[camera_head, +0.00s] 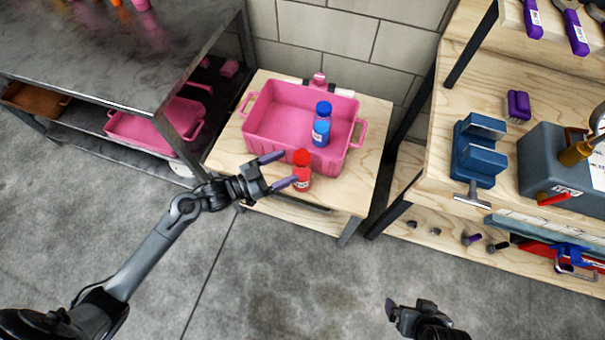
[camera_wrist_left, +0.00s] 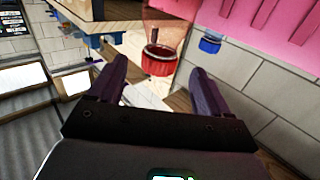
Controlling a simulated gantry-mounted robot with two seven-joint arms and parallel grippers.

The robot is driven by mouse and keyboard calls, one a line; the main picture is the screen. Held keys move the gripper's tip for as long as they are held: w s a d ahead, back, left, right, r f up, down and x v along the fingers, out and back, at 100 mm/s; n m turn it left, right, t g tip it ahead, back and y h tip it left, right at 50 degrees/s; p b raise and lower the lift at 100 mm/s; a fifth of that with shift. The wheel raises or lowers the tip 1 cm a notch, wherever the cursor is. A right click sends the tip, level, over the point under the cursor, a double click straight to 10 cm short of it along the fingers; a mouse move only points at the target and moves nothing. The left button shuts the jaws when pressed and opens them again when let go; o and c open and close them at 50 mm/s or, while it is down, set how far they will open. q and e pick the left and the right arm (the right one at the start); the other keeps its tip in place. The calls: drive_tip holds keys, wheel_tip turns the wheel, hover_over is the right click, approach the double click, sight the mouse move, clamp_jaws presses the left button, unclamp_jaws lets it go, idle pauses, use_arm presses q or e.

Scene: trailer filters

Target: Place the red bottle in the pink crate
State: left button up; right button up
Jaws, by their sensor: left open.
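The red bottle (camera_head: 303,174) stands upright on the small wooden table, just in front of the pink crate (camera_head: 267,145). A blue bottle (camera_head: 321,130) stands inside that crate toward its right side. My left gripper (camera_head: 290,168) is open, its purple fingertips at the red bottle's left side. In the left wrist view the red bottle (camera_wrist_left: 160,58) shows between and beyond the open fingertips (camera_wrist_left: 158,72); I cannot tell whether they touch it. My right gripper (camera_head: 408,312) is at the bottom of the head view, away from the table; its jaw opening is unclear.
The wooden table (camera_head: 372,125) has bare room right of the crate. A dark metal bench (camera_head: 120,55) stands left, with another pink crate (camera_head: 150,136) on its lower shelf. A wooden workbench (camera_head: 440,150) at right carries a blue vise (camera_head: 478,150) and a grey toolbox (camera_head: 560,165).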

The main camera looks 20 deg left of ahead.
sight(295, 164)
use_arm(q)
drive_tip(key=x, duration=0.1)
drive_tip(key=b+x, duration=0.1)
drive_tip(key=x, duration=0.1)
drive_tip(key=b+x, duration=0.1)
drive_tip(key=x, duration=0.1)
drive_tip(key=shift+w+d+f, duration=0.2)
drive_tip(key=shift+f, duration=0.15)
drive_tip(key=shift+w+d+r, duration=0.1)
drive_tip(key=shift+w+d, duration=0.15)
drive_tip(key=shift+w, duration=0.05)
drive_tip(key=shift+s, duration=0.1)
drive_tip(key=shift+c, duration=0.6)
drive_tip(key=c, duration=1.2)
clamp_jaws()
